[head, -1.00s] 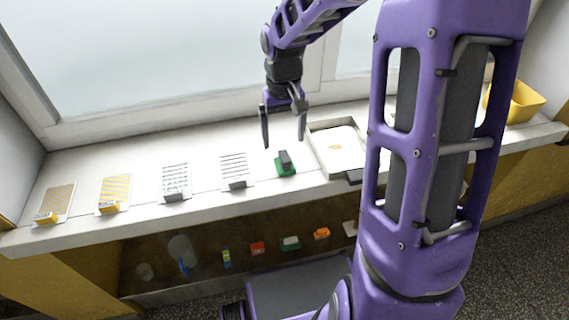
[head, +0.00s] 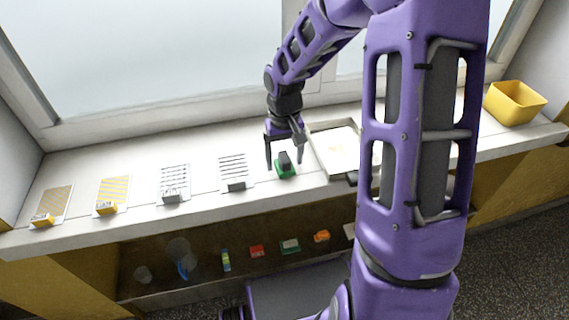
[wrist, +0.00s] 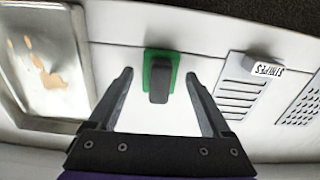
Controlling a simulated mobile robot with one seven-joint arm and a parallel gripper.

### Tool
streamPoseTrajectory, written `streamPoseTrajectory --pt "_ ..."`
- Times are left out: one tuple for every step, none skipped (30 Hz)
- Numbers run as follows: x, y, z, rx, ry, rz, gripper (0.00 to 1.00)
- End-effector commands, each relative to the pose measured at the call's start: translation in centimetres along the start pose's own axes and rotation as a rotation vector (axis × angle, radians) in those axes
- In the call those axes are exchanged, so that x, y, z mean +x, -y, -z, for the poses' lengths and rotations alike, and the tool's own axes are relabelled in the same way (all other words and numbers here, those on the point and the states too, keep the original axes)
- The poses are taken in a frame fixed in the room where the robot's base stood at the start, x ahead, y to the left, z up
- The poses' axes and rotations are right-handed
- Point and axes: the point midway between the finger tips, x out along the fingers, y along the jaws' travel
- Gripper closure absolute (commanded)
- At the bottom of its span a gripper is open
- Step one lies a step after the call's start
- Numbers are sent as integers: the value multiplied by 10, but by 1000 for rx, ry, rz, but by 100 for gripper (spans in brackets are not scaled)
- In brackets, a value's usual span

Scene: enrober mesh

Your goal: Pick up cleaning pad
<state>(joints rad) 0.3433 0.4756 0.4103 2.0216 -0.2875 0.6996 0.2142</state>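The cleaning pad (head: 286,171) is a small green pad with a dark upright grip, lying on the white counter left of the metal tray. In the wrist view the pad (wrist: 148,74) sits in the upper middle, its dark handle (wrist: 159,88) pointing toward me. My gripper (head: 284,164) is open and empty, pointing down just above the pad. In the wrist view my gripper's fingertips (wrist: 159,73) lie on either side of the handle, with gaps on both sides. I cannot tell exactly how far above the pad they are.
A metal tray (head: 318,150) with brown stains lies close to the pad's right. Striped and dotted plates with label blocks, such as the slotted plate (head: 233,168), line the counter to the left. A yellow bin (head: 514,103) stands far right. Small items lie on the shelf below.

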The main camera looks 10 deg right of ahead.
Motion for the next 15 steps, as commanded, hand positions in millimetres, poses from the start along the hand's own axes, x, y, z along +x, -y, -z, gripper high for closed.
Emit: streamPoseTrajectory --pt "0 0 0 0 0 0 29" --pt "0 0 0 0 0 0 34" --pt "0 0 0 0 0 0 41" --pt "0 0 0 0 0 0 47" --pt "0 0 0 0 0 0 52" --pt "0 0 0 0 0 0 59" --pt "0 0 0 0 0 0 65" --pt "0 0 0 0 0 0 70" --pt "0 0 0 0 0 0 77" --pt "0 0 0 0 0 0 83" --pt "0 0 0 0 0 0 88" --pt "0 0 0 0 0 0 95" --pt "0 0 0 0 0 0 100" --pt "0 0 0 0 0 0 100" --pt "0 0 0 0 -1 0 100"
